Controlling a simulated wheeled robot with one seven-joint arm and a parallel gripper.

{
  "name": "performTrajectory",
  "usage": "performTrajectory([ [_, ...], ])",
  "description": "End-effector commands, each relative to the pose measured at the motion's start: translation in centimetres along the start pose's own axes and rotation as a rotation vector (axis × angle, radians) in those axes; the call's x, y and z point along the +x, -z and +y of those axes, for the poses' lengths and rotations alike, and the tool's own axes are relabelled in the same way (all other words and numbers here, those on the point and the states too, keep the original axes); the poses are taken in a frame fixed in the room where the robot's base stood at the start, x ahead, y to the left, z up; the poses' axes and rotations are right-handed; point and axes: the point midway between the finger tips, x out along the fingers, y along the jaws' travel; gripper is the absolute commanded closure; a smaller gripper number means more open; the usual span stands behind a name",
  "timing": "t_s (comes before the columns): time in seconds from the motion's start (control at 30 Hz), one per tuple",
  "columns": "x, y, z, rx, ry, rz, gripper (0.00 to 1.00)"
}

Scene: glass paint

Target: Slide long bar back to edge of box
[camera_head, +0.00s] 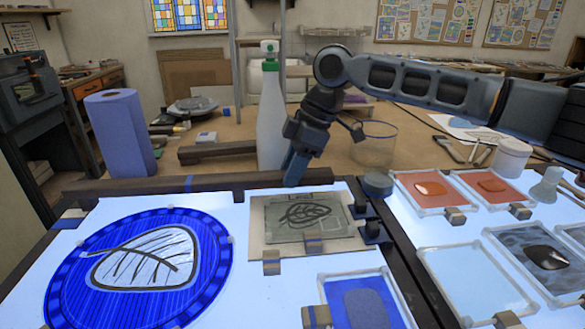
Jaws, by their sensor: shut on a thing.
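The long bar (130,188) is dark wood with a strip of blue tape. It lies left to right along the back of the lit box top (60,250). My gripper (291,180) points down at the bar's right part and is shut on it. The fingertips hide a little of the bar, and the exact grip is hard to see. The blue round glass panel (215,265) with a leaf drawing lies in front of the bar, and a small leaf panel (285,235) lies in front of my gripper.
A white spray bottle (269,120) stands just behind the bar, close left of my gripper. A shorter dark bar (215,151) lies behind it. A glass jar (374,150) stands to the right, and a blue paper roll (120,130) at the left. Framed panes and small clips crowd the right.

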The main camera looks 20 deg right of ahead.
Motion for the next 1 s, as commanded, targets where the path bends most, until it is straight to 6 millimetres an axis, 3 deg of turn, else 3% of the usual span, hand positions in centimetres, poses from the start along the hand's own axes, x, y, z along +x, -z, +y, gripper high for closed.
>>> performTrajectory([
  [0.1, -0.8, 1.0, 1.6, -0.010, -0.015, 0.016, 1.00],
  [0.3, -0.7, 0.9, 3.6, -0.010, -0.011, 0.017, 1.00],
  [0.77, -0.4, 0.3, 4.4, -0.003, -0.010, 0.008, 1.00],
  [0.8, -0.4, 0.2, 4.4, -0.003, -0.010, 0.008, 0.56],
  [1.0, -0.3, 0.1, 4.3, -0.001, -0.006, 0.006, 0.37],
])
